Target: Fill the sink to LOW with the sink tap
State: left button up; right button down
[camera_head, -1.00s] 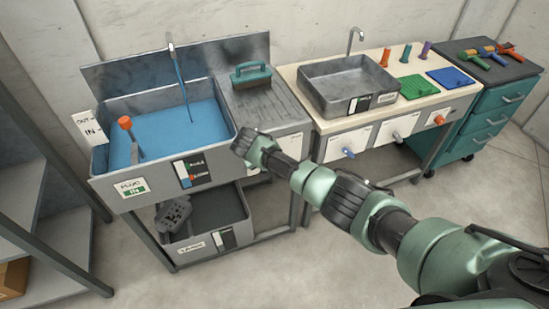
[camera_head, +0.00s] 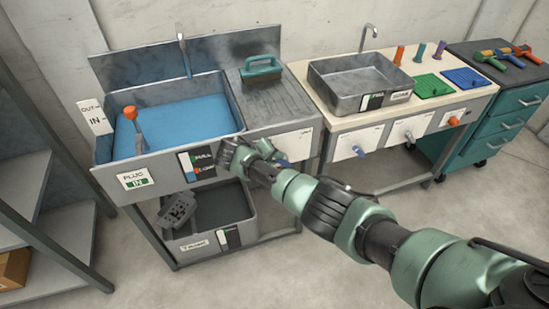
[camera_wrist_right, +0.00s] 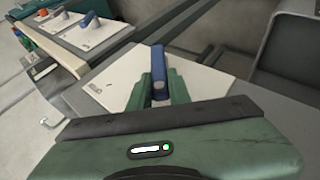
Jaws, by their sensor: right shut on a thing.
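The left sink (camera_head: 128,172) holds blue water (camera_head: 195,122). An orange-topped plug handle (camera_head: 131,113) stands at the left, above a sign (camera_head: 134,180) reading PLUG IN. A gauge (camera_head: 197,163) on the front has FULL and LOW marks; its exact level is too small to read. My right gripper (camera_wrist_right: 160,92) is shut on a blue tap lever (camera_wrist_right: 160,72) on the front panel, which also shows in the head view (camera_head: 283,161). My left gripper is out of view.
A lower grey basin (camera_head: 232,236) sits under the sink. Shelves (camera_head: 40,205) are at the left; floor in front is open.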

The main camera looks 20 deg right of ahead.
jog(key=c, duration=1.3)
grip_release()
jog(key=shift+s+f, duration=0.1)
jog(key=shift+p+v, duration=0.55)
jog(key=shift+v, duration=3.4)
